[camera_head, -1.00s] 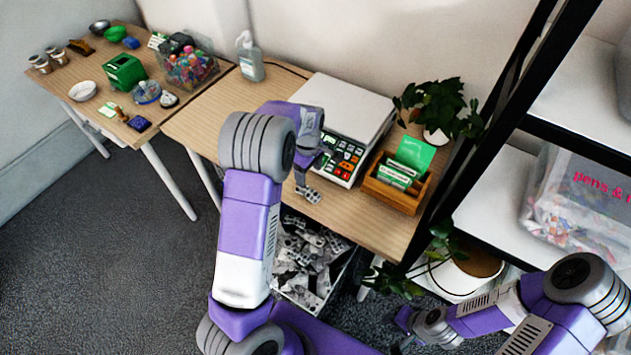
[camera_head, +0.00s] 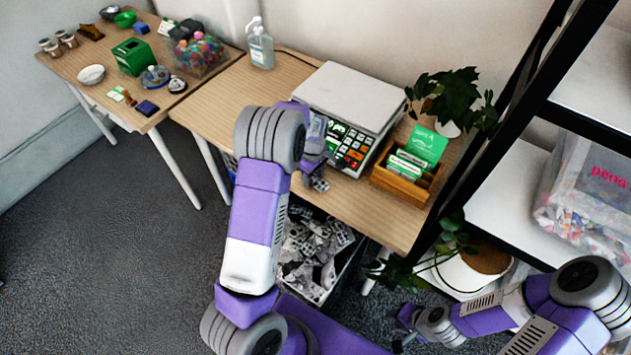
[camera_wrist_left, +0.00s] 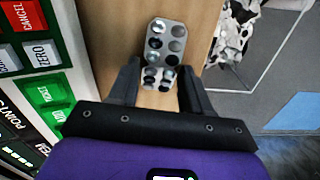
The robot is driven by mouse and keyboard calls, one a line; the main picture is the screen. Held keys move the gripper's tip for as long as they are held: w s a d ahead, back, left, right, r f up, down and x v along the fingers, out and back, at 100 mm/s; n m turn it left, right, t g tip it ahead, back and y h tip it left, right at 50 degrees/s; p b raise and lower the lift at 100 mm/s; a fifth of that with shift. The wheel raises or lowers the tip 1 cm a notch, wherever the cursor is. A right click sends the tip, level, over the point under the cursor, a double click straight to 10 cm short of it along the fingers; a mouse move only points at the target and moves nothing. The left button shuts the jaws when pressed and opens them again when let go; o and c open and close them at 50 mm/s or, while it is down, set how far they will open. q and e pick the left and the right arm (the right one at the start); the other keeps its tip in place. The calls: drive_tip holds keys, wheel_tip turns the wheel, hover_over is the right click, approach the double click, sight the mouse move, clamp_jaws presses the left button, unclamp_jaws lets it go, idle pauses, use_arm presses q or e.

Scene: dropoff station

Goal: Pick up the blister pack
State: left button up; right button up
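A silver-grey blister pack (camera_wrist_left: 165,45) with round pockets lies on the wooden table near its front edge, in front of the scale. In the head view it shows as a small grey piece (camera_head: 320,184) just below my left gripper (camera_head: 313,172). In the left wrist view, my left gripper (camera_wrist_left: 160,68) is open, with one finger on each side of the pack's near end. Gaps show between the fingers and the pack, so it is not clamped. My right gripper (camera_head: 403,330) is low at the right, away from the table; its opening is too small to judge.
A white scale (camera_head: 345,97) with a coloured keypad stands close behind my left gripper. A wooden box (camera_head: 402,183) with green cards is to its right. A bin (camera_head: 318,290) of many blister packs sits below the table edge. A black-framed shelf (camera_head: 500,130) stands right.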

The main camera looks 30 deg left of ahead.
use_arm(q)
drive_tip(key=c, duration=0.6)
drive_tip(key=shift+c, duration=0.2)
